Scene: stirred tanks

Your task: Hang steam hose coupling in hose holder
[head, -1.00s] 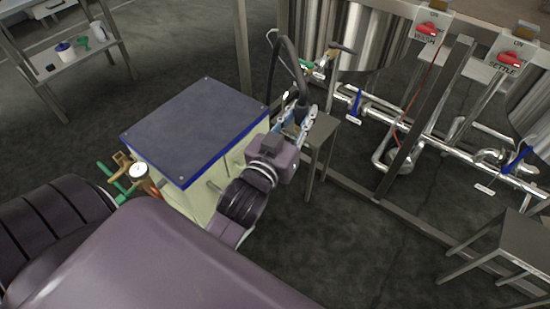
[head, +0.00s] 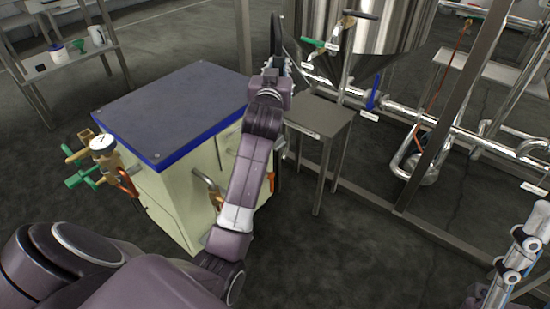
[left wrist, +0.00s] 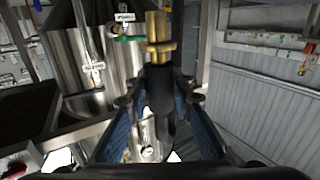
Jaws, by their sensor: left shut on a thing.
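The steam hose coupling (left wrist: 157,42) is a brass fitting on a black hose end. In the left wrist view it stands upright between the fingers, its brass end beyond the fingertips. My left gripper (left wrist: 160,98) is shut on the black part below the brass. In the head view my left gripper (head: 272,72) is beyond the blue-topped cabinet's right corner, near a small steel table. The black hose (head: 277,36) rises there; the brass end cannot be made out. I cannot identify the hose holder. Silvery jointed parts at the lower right seem to be my right gripper (head: 518,252), its fingertips unclear.
The cream cabinet (head: 170,118) with a blue-edged top carries a gauge (head: 102,143) and valves on its left. A small steel table (head: 318,115) stands right of my left arm. Tank frame and pipes (head: 408,115) lie behind. Dark floor is clear in front.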

